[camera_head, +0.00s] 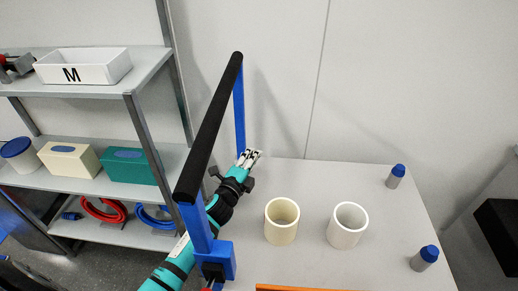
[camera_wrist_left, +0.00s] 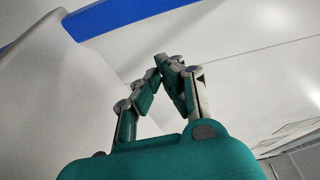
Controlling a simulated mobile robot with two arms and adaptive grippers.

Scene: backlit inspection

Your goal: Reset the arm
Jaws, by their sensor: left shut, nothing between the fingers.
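My left gripper (camera_head: 250,157) is over the far left part of the white table (camera_head: 303,176), beneath a black bar (camera_head: 212,125) on blue posts. Its teal arm comes in from the lower left, partly behind the bar and a blue post. In the left wrist view, the gripper's fingers (camera_wrist_left: 165,68) meet at the tips with nothing between them. The wrist view shows pale wall and a blue strip (camera_wrist_left: 120,14) beyond the fingers. My right gripper is in neither view.
A cream cup (camera_head: 282,234) and a white cup (camera_head: 347,239) stand to the right of my left arm. Two blue-capped bottles (camera_head: 396,176) (camera_head: 425,258) stand near the right edge. A grey shelf (camera_head: 95,90) at left holds a white bin (camera_head: 85,68) and boxes.

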